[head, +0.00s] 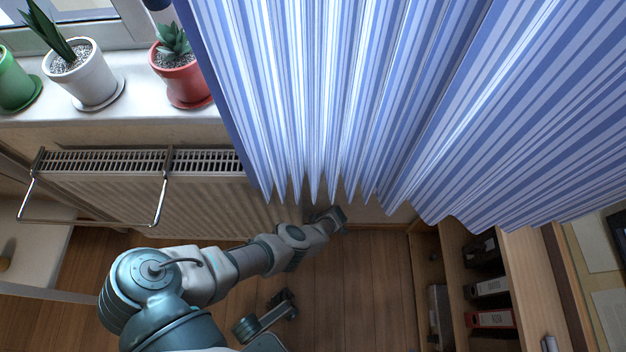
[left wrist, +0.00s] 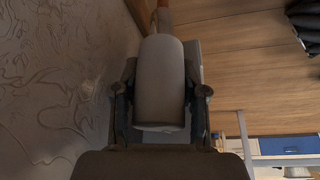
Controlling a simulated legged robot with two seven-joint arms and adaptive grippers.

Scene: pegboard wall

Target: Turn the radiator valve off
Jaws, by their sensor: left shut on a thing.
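The radiator valve shows in the left wrist view as a pale, rounded cylindrical head (left wrist: 162,85), with a copper-coloured pipe (left wrist: 163,15) beyond it. The two fingers of my left gripper (left wrist: 161,98) lie on either side of the head and are shut on it. In the head view my left gripper (head: 335,218) is low by the wall, just under the curtain's hem, right of the radiator (head: 200,205). The valve cannot be made out there. A dark part that looks like my right gripper (head: 285,300) is low over the floor; its fingers are unclear.
A striped blue curtain (head: 330,90) hangs over the radiator's right end. A metal rail (head: 90,222) sticks out from the radiator. Potted plants stand on the windowsill (head: 130,90). A shelf with binders (head: 490,318) is at right. The wooden floor (head: 365,280) between is clear.

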